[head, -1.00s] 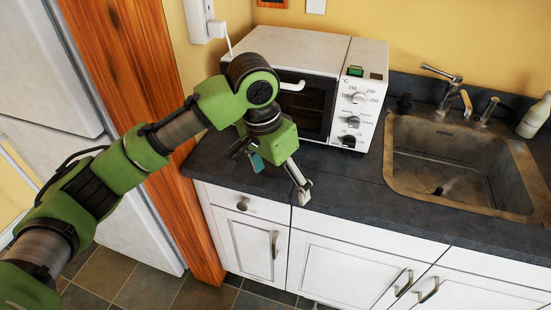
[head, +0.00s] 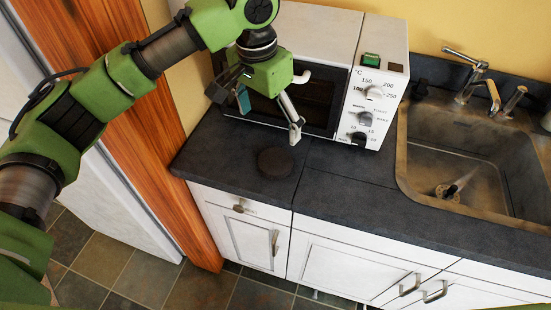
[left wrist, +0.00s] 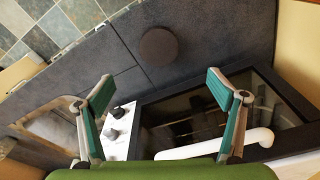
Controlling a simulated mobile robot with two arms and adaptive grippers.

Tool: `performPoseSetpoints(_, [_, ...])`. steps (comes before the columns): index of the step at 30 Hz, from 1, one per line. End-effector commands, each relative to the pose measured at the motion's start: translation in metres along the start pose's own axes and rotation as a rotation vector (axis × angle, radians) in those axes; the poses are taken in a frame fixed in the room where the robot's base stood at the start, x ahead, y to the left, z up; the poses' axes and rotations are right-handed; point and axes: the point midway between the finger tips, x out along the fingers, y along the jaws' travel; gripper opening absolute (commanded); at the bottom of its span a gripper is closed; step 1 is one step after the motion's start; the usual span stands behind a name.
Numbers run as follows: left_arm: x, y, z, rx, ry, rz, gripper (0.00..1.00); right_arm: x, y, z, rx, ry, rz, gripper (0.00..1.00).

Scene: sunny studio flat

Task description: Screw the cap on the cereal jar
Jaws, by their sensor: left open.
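A dark brown round disc (head: 275,162), which looks like the jar's cap, lies flat on the dark counter in front of the toaster oven. It also shows in the left wrist view (left wrist: 158,46), beyond the fingertips. My left gripper (head: 270,116) is open and empty, above the counter, near the oven's front and apart from the disc. In the left wrist view its two teal-padded fingers (left wrist: 159,77) are spread wide with nothing between them. No cereal jar is visible in these frames. My right gripper is not in view.
The white toaster oven (head: 318,35) stands close behind my left gripper, its white handle beside the fingers. A sink (head: 470,165) with a tap (head: 472,75) is at the right. The dark counter (head: 340,175) is clear between disc and sink. White cabinets (head: 350,265) are below.

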Motion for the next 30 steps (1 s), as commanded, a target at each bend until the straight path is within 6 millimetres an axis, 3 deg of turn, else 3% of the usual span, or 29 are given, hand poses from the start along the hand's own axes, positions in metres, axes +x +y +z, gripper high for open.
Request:
performPoseSetpoints(5, [0.02,0.0,0.001,-0.001,-0.004,0.0,0.87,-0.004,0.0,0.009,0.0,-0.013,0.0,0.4])
performPoseSetpoints(15, [0.079,0.001,0.0,0.0,-0.002,0.001,0.87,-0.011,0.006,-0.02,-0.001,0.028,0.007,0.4])
performPoseSetpoints(30, [0.091,0.002,0.001,0.0,-0.002,0.001,0.87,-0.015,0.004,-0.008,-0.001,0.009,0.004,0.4])
